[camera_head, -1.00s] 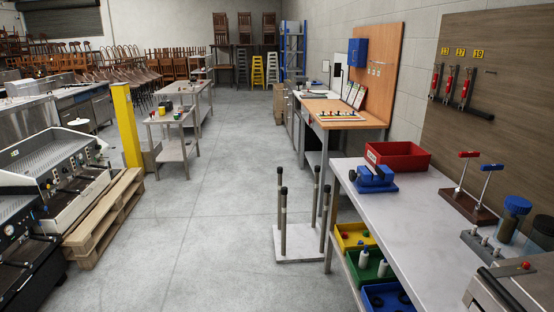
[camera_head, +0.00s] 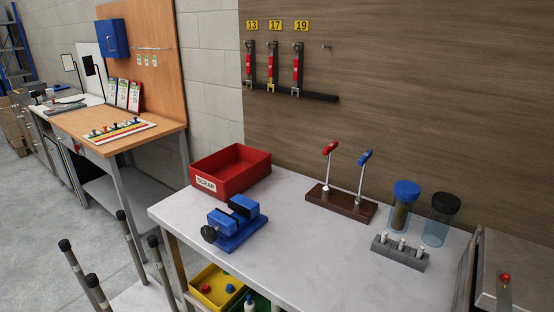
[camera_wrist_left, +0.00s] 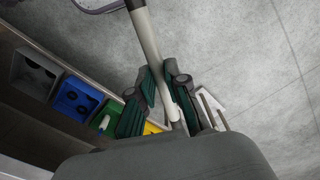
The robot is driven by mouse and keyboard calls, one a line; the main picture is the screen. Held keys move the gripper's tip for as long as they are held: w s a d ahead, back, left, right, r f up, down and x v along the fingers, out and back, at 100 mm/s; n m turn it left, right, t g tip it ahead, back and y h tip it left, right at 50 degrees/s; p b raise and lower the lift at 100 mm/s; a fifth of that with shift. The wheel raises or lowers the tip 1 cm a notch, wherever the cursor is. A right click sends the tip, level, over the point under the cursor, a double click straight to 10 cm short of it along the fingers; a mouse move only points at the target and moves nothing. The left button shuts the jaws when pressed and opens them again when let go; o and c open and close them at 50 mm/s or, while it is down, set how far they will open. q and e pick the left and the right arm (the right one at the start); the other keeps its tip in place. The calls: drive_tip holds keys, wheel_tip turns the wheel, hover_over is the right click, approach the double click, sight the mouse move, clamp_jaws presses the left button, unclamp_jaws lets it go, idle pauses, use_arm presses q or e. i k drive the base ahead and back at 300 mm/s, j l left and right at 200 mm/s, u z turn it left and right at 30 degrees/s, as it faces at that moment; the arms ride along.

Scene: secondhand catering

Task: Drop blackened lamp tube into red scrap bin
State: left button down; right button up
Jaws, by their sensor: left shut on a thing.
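The red scrap bin (camera_head: 246,180), labelled SCRAP, stands at the back left corner of the grey workbench in the head view. It is open at the top, and its floor is partly visible. In the left wrist view my left gripper (camera_wrist_left: 163,88) is shut on a pale grey-white tube, the lamp tube (camera_wrist_left: 150,45). The tube's upper end runs out of the frame, and its lower end shows between the green-padded fingers. Neither gripper shows in the head view, and my right gripper is not in view.
A blue vise (camera_head: 236,222) sits on the workbench (camera_head: 290,245) in front of the bin. A lever stand (camera_head: 340,202), lidded jars and a grey block (camera_head: 400,252) stand to the right. A yellow bin (camera_head: 214,284) is below. Upright posts (camera_head: 75,262) stand left.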

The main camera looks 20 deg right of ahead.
sight(232, 169)
drive_tip(key=i+j+z, duration=0.45)
drive_tip(key=j+z, duration=0.2)
drive_tip(key=i+j+z, duration=0.2)
drive_tip(key=j+z, duration=0.15)
drive_tip(key=i+j+z, duration=0.1)
drive_tip(key=j+z, duration=0.2)
drive_tip(key=j, duration=0.15)
drive_tip(key=i+j+z, duration=0.1)
drive_tip(key=j+z, duration=0.6)
drive_tip(key=j, duration=0.2)
